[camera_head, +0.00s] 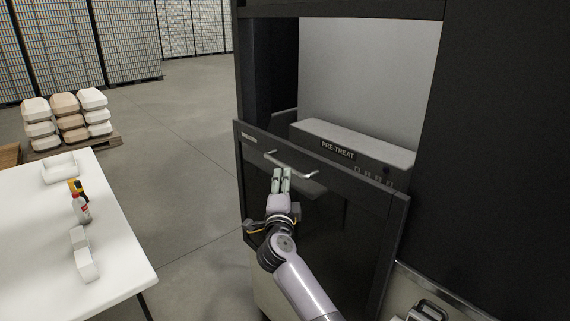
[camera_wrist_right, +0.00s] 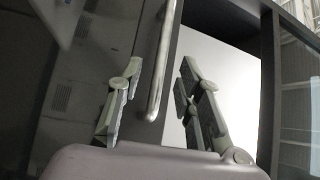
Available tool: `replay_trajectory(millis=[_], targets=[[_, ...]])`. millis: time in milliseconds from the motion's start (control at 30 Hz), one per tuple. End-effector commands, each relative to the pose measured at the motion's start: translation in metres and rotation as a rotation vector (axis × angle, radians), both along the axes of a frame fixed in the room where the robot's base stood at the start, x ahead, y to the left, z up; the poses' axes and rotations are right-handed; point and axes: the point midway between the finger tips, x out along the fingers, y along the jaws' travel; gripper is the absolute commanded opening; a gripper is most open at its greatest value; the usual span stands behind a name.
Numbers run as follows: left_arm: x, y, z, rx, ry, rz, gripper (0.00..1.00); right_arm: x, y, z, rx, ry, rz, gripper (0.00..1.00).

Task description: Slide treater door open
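The treater door (camera_head: 325,210) is a dark, glossy panel on the front of the black cabinet. Its top edge is low enough that the opening above it shows the inside. A silver bar handle (camera_head: 290,165) runs along the upper part of the door; it also shows in the right wrist view (camera_wrist_right: 162,65). My right gripper (camera_head: 281,174) is at the handle, pointing up toward it. In the right wrist view, its two fingers (camera_wrist_right: 158,95) are spread apart, with the handle's end between them. I cannot tell whether they touch it. My left gripper is out of view.
Inside the cabinet is a grey unit labelled PRE-TREAT (camera_head: 350,145). A white table (camera_head: 110,235) on the left carries a bottle (camera_head: 81,208) and white parts. Stacked packs on a pallet (camera_head: 75,141) stand behind it. The floor between table and cabinet is clear.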

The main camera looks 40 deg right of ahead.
Motion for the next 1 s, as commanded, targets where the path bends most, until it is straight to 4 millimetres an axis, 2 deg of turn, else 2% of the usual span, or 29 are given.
replay_trajectory(millis=[200,267,500,667,833,1000], targets=[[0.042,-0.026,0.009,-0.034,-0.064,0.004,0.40,0.034,-0.028,0.008,-0.001,0.000,0.000,0.33],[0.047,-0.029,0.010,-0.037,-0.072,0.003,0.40,0.041,-0.034,0.009,0.001,-0.001,-0.001,0.33],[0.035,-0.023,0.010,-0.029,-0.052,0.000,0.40,0.056,-0.047,0.010,0.001,-0.001,0.000,0.33],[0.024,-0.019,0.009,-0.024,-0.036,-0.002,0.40,0.059,-0.048,0.010,0.001,0.000,0.001,0.33],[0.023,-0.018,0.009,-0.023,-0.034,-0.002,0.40,0.058,-0.048,0.010,0.001,0.000,0.001,0.33],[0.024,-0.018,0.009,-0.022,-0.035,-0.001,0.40,0.058,-0.048,0.010,0.001,0.000,0.001,0.22]])
